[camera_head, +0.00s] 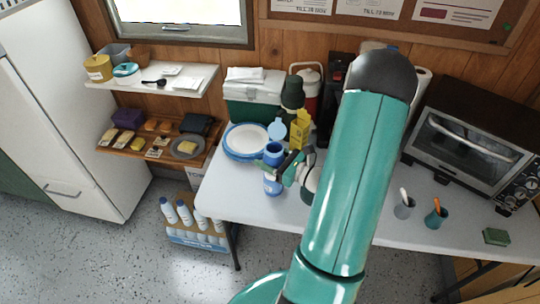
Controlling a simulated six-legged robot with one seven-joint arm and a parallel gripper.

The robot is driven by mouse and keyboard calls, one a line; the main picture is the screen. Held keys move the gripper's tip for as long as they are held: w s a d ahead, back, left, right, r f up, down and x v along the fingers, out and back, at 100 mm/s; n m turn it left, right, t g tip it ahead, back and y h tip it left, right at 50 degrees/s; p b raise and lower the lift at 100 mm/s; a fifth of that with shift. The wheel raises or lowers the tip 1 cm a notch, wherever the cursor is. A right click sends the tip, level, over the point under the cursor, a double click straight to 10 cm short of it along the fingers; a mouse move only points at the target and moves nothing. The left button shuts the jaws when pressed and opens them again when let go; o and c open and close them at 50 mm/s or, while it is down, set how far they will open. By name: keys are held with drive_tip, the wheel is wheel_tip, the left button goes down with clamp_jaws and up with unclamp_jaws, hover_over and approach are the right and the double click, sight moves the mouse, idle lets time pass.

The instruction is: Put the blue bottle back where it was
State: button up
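A blue bottle (273,153) with a pale band stands upright, or is held upright, at the left front part of the white table (235,203). My gripper (280,168) reaches it from the right, and its fingers overlap the bottle's middle. I cannot tell whether they are closed on it or only around it. It is also unclear whether the bottle's base touches the table. My teal arm hides the table's middle.
Blue-rimmed plates (246,140), a yellow box (300,130), a dark green bottle (292,92) and a cooler (252,98) stand close behind. A crate (196,238) of white bottles is on the floor. An oven (470,145) and cups (404,205) are right.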

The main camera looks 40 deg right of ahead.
drive_tip(key=shift+o, duration=1.3)
drive_tip(key=shift+r, duration=0.1)
drive_tip(key=v, duration=1.2)
drive_tip(key=shift+r, duration=0.1)
